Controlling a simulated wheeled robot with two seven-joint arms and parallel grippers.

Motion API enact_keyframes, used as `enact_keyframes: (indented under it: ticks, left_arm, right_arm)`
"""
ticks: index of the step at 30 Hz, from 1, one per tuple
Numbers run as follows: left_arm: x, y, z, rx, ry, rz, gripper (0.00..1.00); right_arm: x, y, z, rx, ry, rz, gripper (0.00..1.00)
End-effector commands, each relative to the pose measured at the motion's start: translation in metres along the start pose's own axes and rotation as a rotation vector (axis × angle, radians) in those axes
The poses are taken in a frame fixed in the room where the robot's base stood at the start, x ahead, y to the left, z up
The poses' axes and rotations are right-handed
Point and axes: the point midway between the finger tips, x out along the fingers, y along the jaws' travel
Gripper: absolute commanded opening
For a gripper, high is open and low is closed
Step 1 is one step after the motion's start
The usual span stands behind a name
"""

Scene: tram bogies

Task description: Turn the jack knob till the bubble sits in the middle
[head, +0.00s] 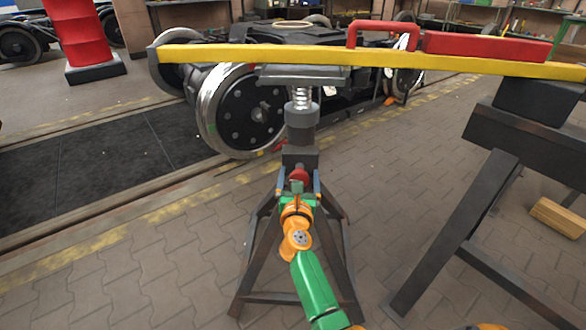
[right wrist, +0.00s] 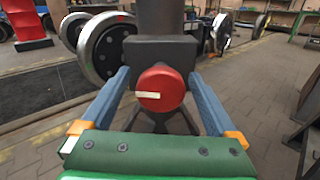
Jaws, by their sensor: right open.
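The jack (head: 302,115) stands on splayed dark legs, with a spring and a flat head under the yellow beam (head: 240,54). Its red knob (head: 299,174) faces me. In the right wrist view the knob (right wrist: 168,78) carries a white mark lying about level from its middle to the left. My right gripper (head: 299,186) is open; its blue fingers (right wrist: 158,74) stand either side of the knob, with a gap on each side. A red block (head: 487,46) lies along the beam, possibly the level. I cannot make out any bubble. My left gripper is not in view.
A red handle-like bar (head: 383,27) rises from the beam. A dark trestle (head: 460,230) stands under the beam's right side. A wheelset (head: 240,112) is behind the jack, a red drum (head: 78,35) at back left. A wooden block (head: 558,217) lies at right.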

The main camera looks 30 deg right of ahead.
Motion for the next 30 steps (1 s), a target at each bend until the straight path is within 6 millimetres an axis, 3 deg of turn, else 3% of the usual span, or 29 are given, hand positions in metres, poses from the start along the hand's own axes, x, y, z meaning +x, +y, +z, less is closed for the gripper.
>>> enact_keyframes:
  ticks: [5,15,23,30]
  left_arm:
    - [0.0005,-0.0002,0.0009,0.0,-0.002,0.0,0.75]
    - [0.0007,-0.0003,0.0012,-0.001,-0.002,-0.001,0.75]
    - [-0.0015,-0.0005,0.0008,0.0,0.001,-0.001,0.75]
    - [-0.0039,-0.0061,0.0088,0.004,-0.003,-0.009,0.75]
  right_arm:
    - [0.0,-0.0003,-0.0007,-0.001,0.0,0.001,0.94]
    - [-0.0001,-0.0003,-0.0013,-0.002,0.001,0.001,0.09]
    - [-0.0002,0.0001,-0.0014,-0.037,0.003,0.001,0.09]
    - [-0.0004,0.0009,-0.0009,-0.181,0.005,0.001,0.09]
